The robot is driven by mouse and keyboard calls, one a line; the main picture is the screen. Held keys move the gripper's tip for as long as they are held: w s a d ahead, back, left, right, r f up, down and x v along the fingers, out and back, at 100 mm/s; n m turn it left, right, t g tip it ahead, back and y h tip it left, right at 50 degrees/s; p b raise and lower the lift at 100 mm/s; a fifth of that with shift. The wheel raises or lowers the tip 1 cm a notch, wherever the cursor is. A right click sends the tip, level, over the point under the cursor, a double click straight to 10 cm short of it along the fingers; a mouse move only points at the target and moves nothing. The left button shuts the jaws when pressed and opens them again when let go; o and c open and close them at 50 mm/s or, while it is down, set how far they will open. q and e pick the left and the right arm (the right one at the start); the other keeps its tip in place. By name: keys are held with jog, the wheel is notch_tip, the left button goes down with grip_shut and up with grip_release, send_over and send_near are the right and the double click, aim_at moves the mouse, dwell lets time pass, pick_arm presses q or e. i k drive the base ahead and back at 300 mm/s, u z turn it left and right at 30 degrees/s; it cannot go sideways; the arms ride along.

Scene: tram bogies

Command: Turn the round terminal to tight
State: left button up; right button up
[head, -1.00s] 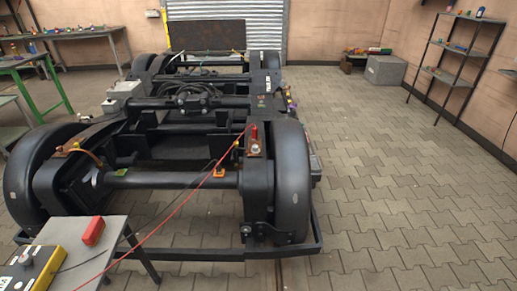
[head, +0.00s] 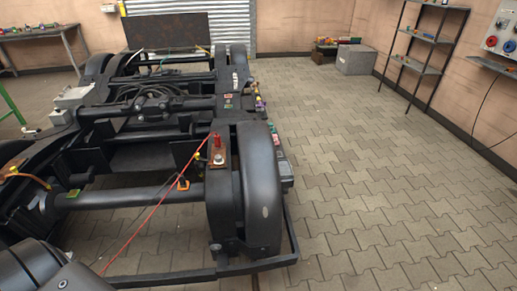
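A brown plate (head: 217,172) lies on the bogie (head: 170,105) beside the near right wheel (head: 262,185). A small round silver piece (head: 219,159) sits on this plate, with a red upright piece (head: 217,141) just behind it. A red cable (head: 160,203) runs from there down to the lower left. The silver piece may be the round terminal; it is too small to tell how tight it is. Neither gripper shows. A dark rounded shape with bolts (head: 40,270) fills the bottom left corner; I cannot tell whether it is my arm.
An orange piece (head: 183,184) sits on the cross tube. A black frame bar (head: 170,276) runs around the bogie's near end. A shelf rack (head: 425,50) and a wall panel with sockets (head: 502,28) stand at the right. The paved floor (head: 360,170) right of the bogie is clear.

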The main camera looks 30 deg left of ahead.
aim_at(218, 159)
jog(key=z, duration=0.25)
jog(key=i, duration=0.8)
jog(key=u, duration=0.65)
jog(key=i, duration=0.55)
jog(key=u, duration=0.6)
